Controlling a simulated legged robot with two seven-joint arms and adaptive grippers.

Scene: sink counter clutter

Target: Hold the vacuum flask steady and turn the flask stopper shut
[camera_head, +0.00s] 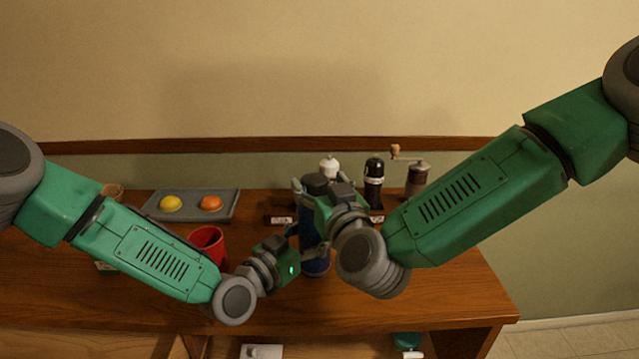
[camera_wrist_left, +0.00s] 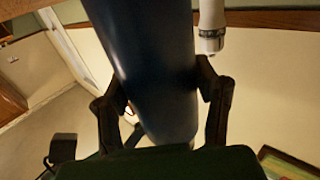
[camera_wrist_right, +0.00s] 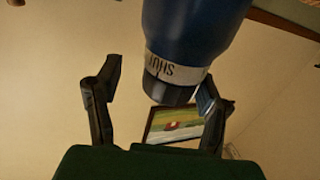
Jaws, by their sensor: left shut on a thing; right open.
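The blue vacuum flask (camera_head: 316,264) stands upright on the wooden counter, partly hidden by my arms. Its dark stopper (camera_head: 315,181) is on top; in the right wrist view the stopper (camera_wrist_right: 168,93) sits beside a pale band (camera_wrist_right: 172,68) reading "SHUT". My left gripper (camera_head: 303,244) is shut on the flask body, with a finger on each side of the flask (camera_wrist_left: 160,60) in the left wrist view. My right gripper (camera_wrist_right: 158,78) is open at stopper height. The stopper lies between its spread fingers, nearer the right-hand one in that view, with a gap to the left-hand one.
A red cup (camera_head: 208,242) stands left of the flask. A grey tray (camera_head: 190,217) holds a yellow and an orange item. A black mill (camera_head: 374,183), a white-topped bottle (camera_head: 328,168) and a hand grinder (camera_head: 417,178) stand behind. The counter's right end is clear.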

